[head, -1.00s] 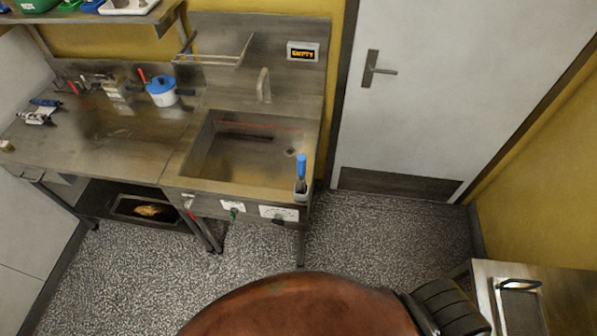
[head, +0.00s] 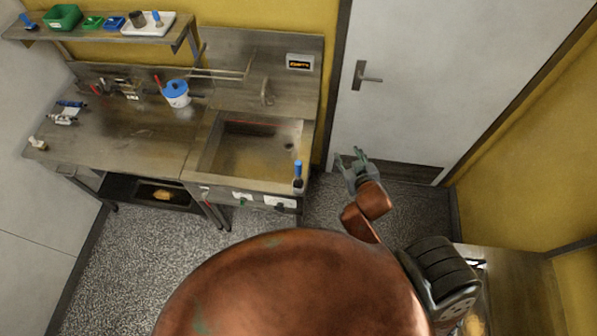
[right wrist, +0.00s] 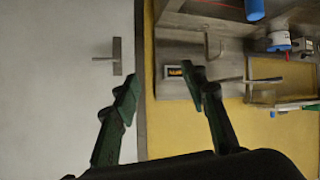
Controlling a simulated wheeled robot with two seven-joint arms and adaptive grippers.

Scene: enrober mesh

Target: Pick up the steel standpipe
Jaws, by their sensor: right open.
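I cannot make out the steel standpipe with certainty in either view. The steel sink (head: 225,160) stands against the back wall, with a drain hole at the right of its basin and a bent tap (head: 267,93) behind. My right gripper (head: 352,158) is open and empty, to the right of the sink and in front of the door. In the right wrist view its two green-tipped fingers (right wrist: 158,92) are spread apart with nothing between them. My left gripper is not in view.
A blue-topped item (head: 298,177) stands at the sink's front right corner. A blue-lidded white pot (head: 177,94) is on the steel counter (head: 125,155). A shelf (head: 100,42) with trays hangs above. A door (head: 430,70) is at right. Speckled floor (head: 160,255) is clear in front.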

